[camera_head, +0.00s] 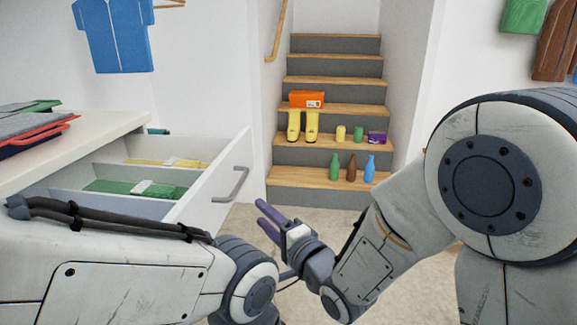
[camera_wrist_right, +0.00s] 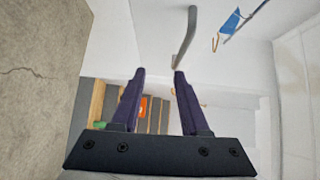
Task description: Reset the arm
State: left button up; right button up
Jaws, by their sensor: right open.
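My right gripper (camera_head: 262,212) reaches in from the right in the head view, with its purple fingers pointing left toward the open drawer (camera_head: 212,178). In the right wrist view the two fingers (camera_wrist_right: 158,74) stand apart with nothing between them. The grey drawer handle (camera_head: 238,184) is just beyond the fingertips; in the wrist view the handle (camera_wrist_right: 187,40) appears above the right-hand fingertip. I cannot tell whether they touch. My left arm crosses the lower left of the head view, and its gripper is out of view.
The drawer holds a yellow item (camera_head: 165,163) and a green item (camera_head: 125,188) in separate compartments. Red and blue things (camera_head: 35,130) lie on the counter. Stairs (camera_head: 335,153) with bottles, yellow boots and boxes rise behind. Some floor is free before the stairs.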

jog(key=s+d+f+n+g+h, duration=0.35)
jog(key=s+n, duration=0.25)
jog(key=s, duration=0.2)
jog(key=s+d+f+n+g+h, duration=0.3)
jog(key=s+d+n+g, duration=0.2)
jog(key=s, duration=0.4)
jog(key=s+d+f+n+g+h, duration=0.35)
jog(key=s+n+g, duration=0.2)
jog(key=s, duration=0.25)
notch_tip(320, 180, up, 35)
jog(key=p, duration=3.4)
jog(key=shift+s+d+f, duration=0.15)
jog(key=shift+s+d, duration=0.25)
jog(key=shift+d, duration=0.05)
jog(key=shift+n, duration=0.25)
